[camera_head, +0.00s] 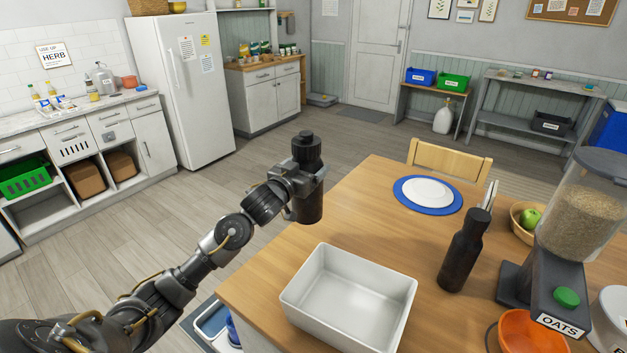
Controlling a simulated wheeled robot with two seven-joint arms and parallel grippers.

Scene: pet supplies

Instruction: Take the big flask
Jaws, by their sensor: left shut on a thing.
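My left gripper (298,184) is shut on a thick dark flask (308,208) with a black cap. It holds the flask upright, above and beyond the left edge of the wooden table. The gripper hides part of the flask's middle. A second dark flask (462,258), slimmer, stands upright on the table to the right of a white bin. My right gripper is not in view.
The white open bin (293,303) stands empty at the table's (257,270) front left. A plate on a blue mat (403,199), an oats dispenser (566,300), an orange bowl (532,335) and a fruit basket (517,222) are also there. A wooden chair (448,160) stands behind.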

